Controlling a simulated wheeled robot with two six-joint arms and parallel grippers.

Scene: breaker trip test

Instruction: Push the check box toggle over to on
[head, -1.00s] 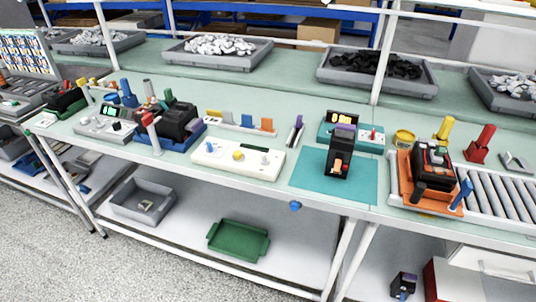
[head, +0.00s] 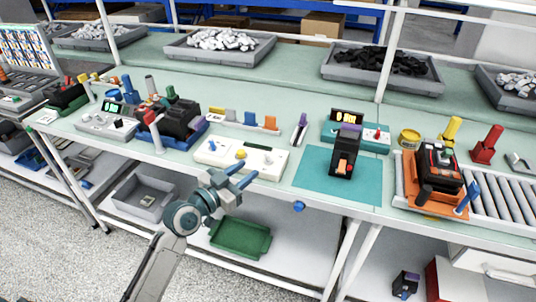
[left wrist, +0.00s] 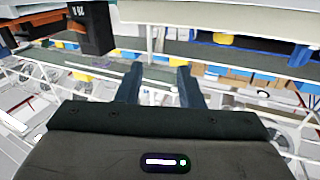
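A long white box (head: 222,160) lies near the front edge of the bench. It carries a small blue lever (head: 211,146) at its left, a yellow knob (head: 240,154) in the middle and a small grey part at its right. I take it for the check box, but no label is readable, and the lever's on or off side is too small to tell. My left gripper (head: 248,176) is open and empty, in front of the white box's right half, apparently apart from it. In the left wrist view its two fingers (left wrist: 160,78) stand apart with nothing between them. My right gripper is not in view.
A black breaker (head: 344,155) stands on a teal mat (head: 312,176) to the right. Behind it is a teal meter box (head: 373,146) with a small red lever. A holder with coloured tabs (head: 245,126) lies behind the white box. A green tray (head: 240,238) sits on the lower shelf.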

